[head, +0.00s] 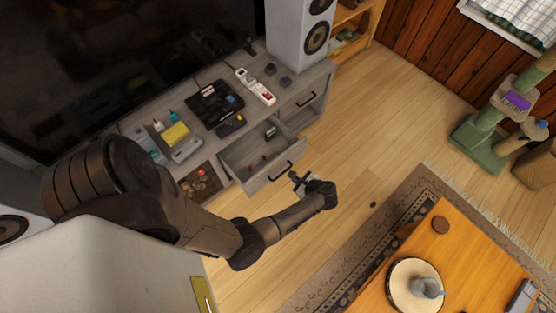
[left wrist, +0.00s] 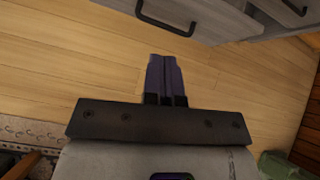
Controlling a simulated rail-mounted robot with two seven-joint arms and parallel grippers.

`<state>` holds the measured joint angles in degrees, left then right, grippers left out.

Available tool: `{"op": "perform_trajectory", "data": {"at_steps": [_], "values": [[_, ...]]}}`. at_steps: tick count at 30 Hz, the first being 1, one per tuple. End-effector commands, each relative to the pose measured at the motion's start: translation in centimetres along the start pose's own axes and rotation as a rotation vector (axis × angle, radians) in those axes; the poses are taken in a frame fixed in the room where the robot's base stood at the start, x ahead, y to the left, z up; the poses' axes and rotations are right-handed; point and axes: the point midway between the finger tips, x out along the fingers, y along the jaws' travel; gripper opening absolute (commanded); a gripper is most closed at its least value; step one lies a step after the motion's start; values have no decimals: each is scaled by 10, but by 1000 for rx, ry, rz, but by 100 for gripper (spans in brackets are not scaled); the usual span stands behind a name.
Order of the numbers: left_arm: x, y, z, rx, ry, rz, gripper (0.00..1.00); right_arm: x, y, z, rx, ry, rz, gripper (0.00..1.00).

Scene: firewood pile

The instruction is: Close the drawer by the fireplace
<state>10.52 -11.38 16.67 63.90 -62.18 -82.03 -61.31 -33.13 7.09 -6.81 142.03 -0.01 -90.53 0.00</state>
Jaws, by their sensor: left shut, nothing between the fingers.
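A grey wooden drawer (head: 262,181) in the low TV cabinet stands pulled out, with a few small items inside it. Its dark bar handle (head: 281,171) is on the front; a handle and grey front also show at the top of the left wrist view (left wrist: 205,18). My left gripper (head: 296,180) is just in front of the drawer front, near the handle. In the left wrist view its fingers (left wrist: 165,62) are together and empty, below the handle. I cannot tell whether they touch the drawer front. My right gripper is not in view. No fireplace is clearly visible.
The cabinet top (head: 222,135) holds a console, a power strip (head: 256,87) and small gadgets. A closed drawer (head: 302,100) is to the right. A speaker (head: 298,35) stands behind. A wooden table (head: 460,265) stands on a rug at lower right. Wood floor before the drawer is clear.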

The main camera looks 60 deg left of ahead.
Motion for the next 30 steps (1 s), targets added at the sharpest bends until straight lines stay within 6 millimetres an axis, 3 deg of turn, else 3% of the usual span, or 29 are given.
{"op": "perform_trajectory", "data": {"at_steps": [6, 11, 30], "values": [[1, -1, -1, 171, 3, -6, 0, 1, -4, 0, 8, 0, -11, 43], [12, 0, -3, 197, 3, -5, 0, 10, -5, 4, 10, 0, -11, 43], [106, -1, -4, 194, 3, -6, 0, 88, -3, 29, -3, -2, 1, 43]]}}
